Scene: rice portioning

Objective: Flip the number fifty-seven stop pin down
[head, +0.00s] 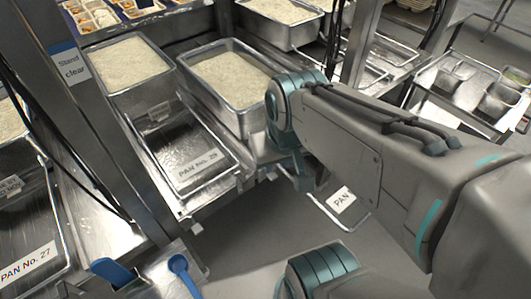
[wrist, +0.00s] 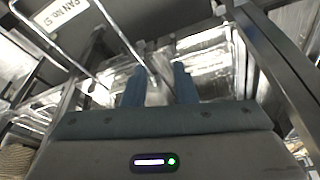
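My gripper (wrist: 158,88) shows in the wrist view with its two blue fingers apart. A pale, shiny shape shows in the gap between them; I cannot tell whether it is the stop pin or metal behind. In the wrist view a label (wrist: 62,12) reading "PAN No." appears upside down at the upper left, its number hard to read, beside a thin metal rail. In the head view a partly covered "PAN" label (head: 341,199) lies beyond my arm, its number hidden. My arm hides the fingers there. I cannot make out the number fifty-seven stop pin.
Rice-filled pans stand at the upper left (head: 128,90) and centre (head: 242,130). An empty sloped chute marked PAN No. 29 (head: 196,172) is in front. A metal post (head: 85,110) rises at left. Blue scoops (head: 185,275) lie at the bottom. Grey floor shows below the chute.

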